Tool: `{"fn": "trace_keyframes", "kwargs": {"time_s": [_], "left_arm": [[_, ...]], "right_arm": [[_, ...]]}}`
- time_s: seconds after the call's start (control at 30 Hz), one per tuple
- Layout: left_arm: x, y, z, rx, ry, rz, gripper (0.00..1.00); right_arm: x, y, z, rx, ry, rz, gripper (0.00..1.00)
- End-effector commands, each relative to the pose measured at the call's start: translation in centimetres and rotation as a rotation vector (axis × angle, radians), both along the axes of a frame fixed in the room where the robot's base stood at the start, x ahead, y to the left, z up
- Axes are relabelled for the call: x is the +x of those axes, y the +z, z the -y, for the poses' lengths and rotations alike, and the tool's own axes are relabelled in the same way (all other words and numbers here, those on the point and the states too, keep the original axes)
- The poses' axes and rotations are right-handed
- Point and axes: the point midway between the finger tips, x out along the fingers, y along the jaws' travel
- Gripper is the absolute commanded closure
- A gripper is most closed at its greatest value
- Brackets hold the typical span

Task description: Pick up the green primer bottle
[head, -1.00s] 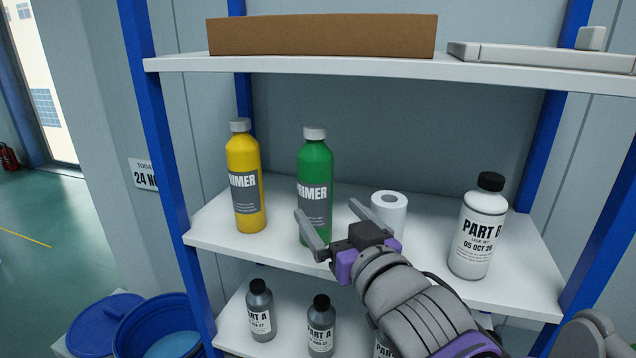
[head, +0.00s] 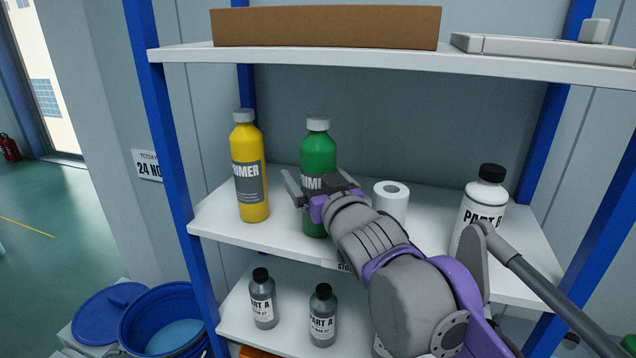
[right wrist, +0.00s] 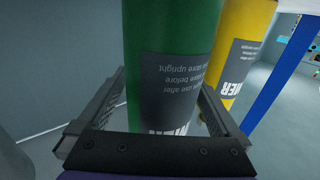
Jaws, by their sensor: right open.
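The green primer bottle (head: 318,150) stands upright on the middle shelf, with a white cap and a grey label. My right gripper (head: 322,190) is open at the bottle's label height, and its hand hides part of the label. In the right wrist view the green bottle (right wrist: 168,60) rises between the two open fingers of my right gripper (right wrist: 150,110), with gaps beside it. I cannot tell whether either finger touches it. My left gripper is not in view.
A yellow primer bottle (head: 250,165) stands close left of the green one. A white roll (head: 391,198) and a white Part B bottle (head: 483,205) stand to the right. An upper shelf (head: 380,60) carries a brown box (head: 325,27). Part A bottles stand below.

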Motion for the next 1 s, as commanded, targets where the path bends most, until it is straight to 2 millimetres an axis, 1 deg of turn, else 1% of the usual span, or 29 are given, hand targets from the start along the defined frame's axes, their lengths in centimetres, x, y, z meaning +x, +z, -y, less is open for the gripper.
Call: {"fn": "trace_keyframes", "kwargs": {"time_s": [0.17, 0.2, 0.27, 0.3, 0.37, 0.4, 0.47, 0.5, 0.57, 0.6, 0.73, 1.0], "left_arm": [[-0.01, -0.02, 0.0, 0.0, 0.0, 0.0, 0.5], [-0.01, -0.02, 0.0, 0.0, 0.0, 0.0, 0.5], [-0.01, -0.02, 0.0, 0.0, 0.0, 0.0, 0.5], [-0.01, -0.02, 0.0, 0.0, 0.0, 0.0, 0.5], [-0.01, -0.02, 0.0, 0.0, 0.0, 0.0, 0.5], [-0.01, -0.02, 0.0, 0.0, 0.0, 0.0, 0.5], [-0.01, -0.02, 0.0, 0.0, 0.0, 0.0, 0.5], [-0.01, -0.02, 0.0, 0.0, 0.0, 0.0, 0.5], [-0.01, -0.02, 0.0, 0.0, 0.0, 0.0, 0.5], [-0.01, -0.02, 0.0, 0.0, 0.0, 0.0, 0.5], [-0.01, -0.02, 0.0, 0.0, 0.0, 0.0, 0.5], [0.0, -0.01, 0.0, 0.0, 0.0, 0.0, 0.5]], "right_arm": [[0.0, -0.03, -0.02, 0.0, 0.0, 0.0, 0.0], [-0.01, -0.03, -0.02, 0.0, 0.0, 0.0, 0.04], [-0.01, -0.03, -0.02, 0.0, 0.0, 0.0, 0.14], [-0.02, -0.03, -0.02, 0.0, 0.0, 0.0, 0.22], [-0.02, -0.02, -0.02, 0.0, 0.0, 0.0, 0.32], [-0.02, -0.02, -0.02, 0.0, 0.0, 0.0, 0.4], [-0.03, -0.02, -0.01, 0.0, 0.0, 0.0, 0.5], [-0.02, -0.02, 0.0, 0.0, 0.0, 0.0, 0.58], [-0.02, -0.02, 0.0, 0.0, 0.0, 0.0, 0.68], [-0.02, -0.02, 0.0, 0.0, 0.0, 0.0, 0.76], [-0.03, -0.02, 0.0, 0.0, 0.0, 0.0, 0.99], [-0.04, 0.07, 0.0, 0.0, 0.0, 0.001, 1.0]]}}
